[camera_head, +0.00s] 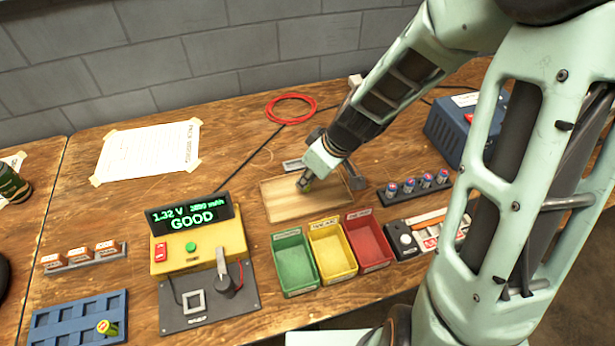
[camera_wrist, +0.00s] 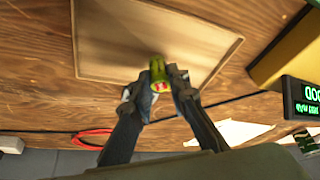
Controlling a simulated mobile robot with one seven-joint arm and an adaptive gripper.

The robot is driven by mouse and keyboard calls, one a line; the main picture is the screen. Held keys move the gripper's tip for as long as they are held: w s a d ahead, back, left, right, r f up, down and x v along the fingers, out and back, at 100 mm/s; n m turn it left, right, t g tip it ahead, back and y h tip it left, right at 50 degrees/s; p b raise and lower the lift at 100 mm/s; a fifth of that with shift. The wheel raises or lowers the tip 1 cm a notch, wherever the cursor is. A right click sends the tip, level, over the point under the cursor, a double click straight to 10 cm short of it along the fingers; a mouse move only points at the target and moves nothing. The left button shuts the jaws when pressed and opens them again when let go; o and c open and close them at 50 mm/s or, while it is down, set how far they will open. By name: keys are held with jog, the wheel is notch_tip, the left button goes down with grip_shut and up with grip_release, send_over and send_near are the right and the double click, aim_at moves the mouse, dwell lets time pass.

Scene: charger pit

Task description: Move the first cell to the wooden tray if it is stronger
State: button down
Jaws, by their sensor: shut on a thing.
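My gripper (camera_head: 306,181) is shut on a yellow-green cell, which shows in the wrist view (camera_wrist: 157,72) between the fingertips. The gripper and cell are over the wooden tray (camera_head: 290,211); I cannot tell whether the cell touches its surface. The tray also shows in the wrist view (camera_wrist: 110,45), with no other cell visible on it. A second yellow-green cell (camera_head: 106,328) stands in the blue rack (camera_head: 65,320) at the lower left. The yellow tester (camera_head: 200,248) has a display (camera_head: 189,216) reading 1.32 V and GOOD; its smaller figure is hard to read.
Green (camera_head: 293,262), yellow (camera_head: 331,250) and red (camera_head: 367,240) bins stand just in front of the tray. A rack of several small cells (camera_head: 415,186) is to its right. A red cable ring (camera_head: 291,108) lies behind it. A blue box (camera_head: 455,125) stands back right.

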jog(key=shift+f+b, duration=0.8)
jog(key=shift+b, duration=0.45)
dwell(0.8)
jog(key=c, duration=1.8)
grip_release()
jog(key=shift+o, duration=0.2)
jog(key=shift+r+p, duration=2.2)
jog(key=shift+r, duration=1.35)
